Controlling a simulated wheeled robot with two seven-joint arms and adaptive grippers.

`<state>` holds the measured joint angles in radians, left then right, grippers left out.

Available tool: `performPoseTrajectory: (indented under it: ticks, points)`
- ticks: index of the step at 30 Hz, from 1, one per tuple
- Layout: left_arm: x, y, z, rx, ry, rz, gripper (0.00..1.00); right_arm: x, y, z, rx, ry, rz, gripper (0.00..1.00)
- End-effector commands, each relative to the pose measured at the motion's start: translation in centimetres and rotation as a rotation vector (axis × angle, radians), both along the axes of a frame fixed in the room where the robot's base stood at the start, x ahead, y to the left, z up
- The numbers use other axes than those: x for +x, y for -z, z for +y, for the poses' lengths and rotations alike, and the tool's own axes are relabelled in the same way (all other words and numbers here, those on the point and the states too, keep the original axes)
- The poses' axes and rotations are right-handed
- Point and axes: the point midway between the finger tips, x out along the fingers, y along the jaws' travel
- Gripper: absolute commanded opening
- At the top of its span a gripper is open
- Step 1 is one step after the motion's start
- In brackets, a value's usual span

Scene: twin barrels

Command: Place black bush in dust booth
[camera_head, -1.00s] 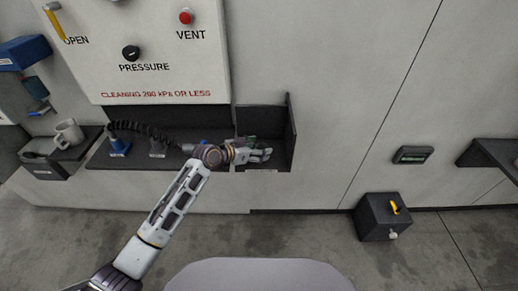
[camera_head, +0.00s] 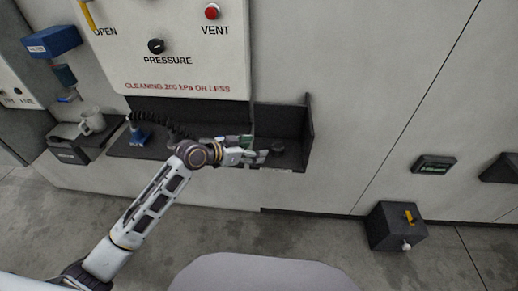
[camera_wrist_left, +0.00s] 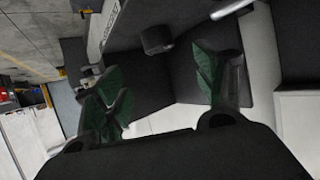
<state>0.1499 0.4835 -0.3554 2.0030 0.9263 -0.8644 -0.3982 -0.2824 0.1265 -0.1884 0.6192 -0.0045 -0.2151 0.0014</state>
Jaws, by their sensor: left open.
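The black bush (camera_head: 278,147) is a small dark cylinder. It appears to stand on the floor of the dust booth, just beyond my left fingertips. The dust booth (camera_head: 308,135) is the dark, open-fronted bay with upright walls at the right end of the wall shelf. My left gripper (camera_head: 258,155) reaches into it from the left. In the left wrist view the green-padded fingers (camera_wrist_left: 160,92) are spread with nothing between them. The bush (camera_wrist_left: 157,40) shows there past the fingertips, apart from them. My right gripper is not in view.
A white panel with a pressure knob (camera_head: 156,46) and red vent button (camera_head: 212,11) hangs above the shelf. A blue item (camera_head: 138,136) with a coiled black hose and a mug (camera_head: 92,122) stand left. A black box (camera_head: 396,227) is on the floor at right.

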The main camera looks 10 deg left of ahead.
Motion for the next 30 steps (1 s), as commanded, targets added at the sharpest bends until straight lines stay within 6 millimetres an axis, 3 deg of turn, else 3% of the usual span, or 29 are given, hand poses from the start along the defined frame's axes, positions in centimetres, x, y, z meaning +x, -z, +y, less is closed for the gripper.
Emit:
performPoseTrajectory:
  ticks: [23,30]
  points:
    - [-0.7,-0.4,0.7,0.001,0.0,0.0,0.7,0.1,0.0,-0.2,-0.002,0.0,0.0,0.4]
    - [-1.7,1.1,0.7,0.019,-0.016,0.036,0.7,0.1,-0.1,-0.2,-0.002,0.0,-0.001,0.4]
